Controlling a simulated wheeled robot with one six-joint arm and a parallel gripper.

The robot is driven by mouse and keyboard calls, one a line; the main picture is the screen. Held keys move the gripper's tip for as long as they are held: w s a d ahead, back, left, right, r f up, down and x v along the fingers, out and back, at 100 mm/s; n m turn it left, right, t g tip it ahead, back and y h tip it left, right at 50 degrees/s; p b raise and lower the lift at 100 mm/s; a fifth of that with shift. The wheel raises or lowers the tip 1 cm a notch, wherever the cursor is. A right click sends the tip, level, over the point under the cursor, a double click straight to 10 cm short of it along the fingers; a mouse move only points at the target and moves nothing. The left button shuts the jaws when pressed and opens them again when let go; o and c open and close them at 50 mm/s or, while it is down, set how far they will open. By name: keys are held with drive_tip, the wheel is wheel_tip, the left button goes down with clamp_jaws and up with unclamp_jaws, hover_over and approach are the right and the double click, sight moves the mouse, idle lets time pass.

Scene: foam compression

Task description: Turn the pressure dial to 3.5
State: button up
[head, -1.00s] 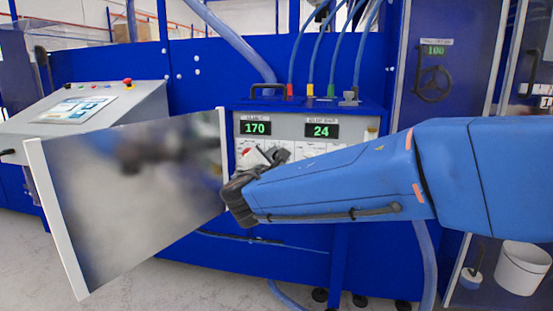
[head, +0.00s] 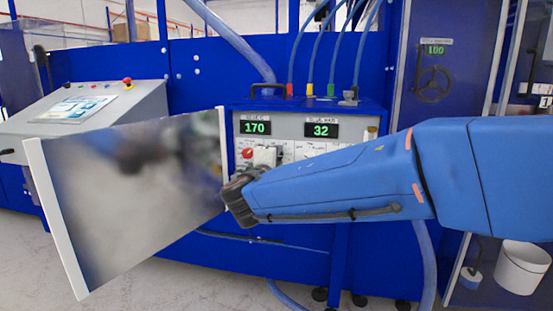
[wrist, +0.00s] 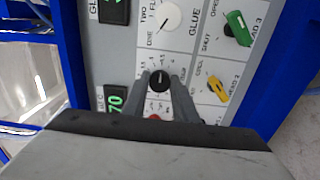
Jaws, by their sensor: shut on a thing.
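The small black dial (wrist: 159,81) sits on the white control panel in the wrist view, with printed scale marks around it. Its label is too small to read. My gripper (wrist: 161,80) is shut on it, with one grey finger at each side. In the head view my gripper (head: 264,157) is at the front of the glue unit (head: 365,111), and the dial is hidden there. The unit's right display (head: 321,130) reads 32, with no decimal point that I can make out. The left display (head: 254,128) reads 170.
A white dial (wrist: 165,17), a green handle (wrist: 238,28) and a yellow handle (wrist: 216,90) are close by on the panel. A red knob (head: 247,153) is left of my gripper. An open door panel (head: 130,200) stands left of my arm.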

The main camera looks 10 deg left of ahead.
drive_tip(key=shift+f+m, duration=0.1)
drive_tip(key=shift+m, duration=0.2)
drive_tip(key=o, duration=1.1)
drive_tip(key=shift+c, duration=0.2)
drive_tip(key=shift+s, duration=0.15)
drive_tip(key=s+a, duration=0.1)
drive_tip(key=s, duration=1.6)
drive_tip(key=shift+a, duration=0.15)
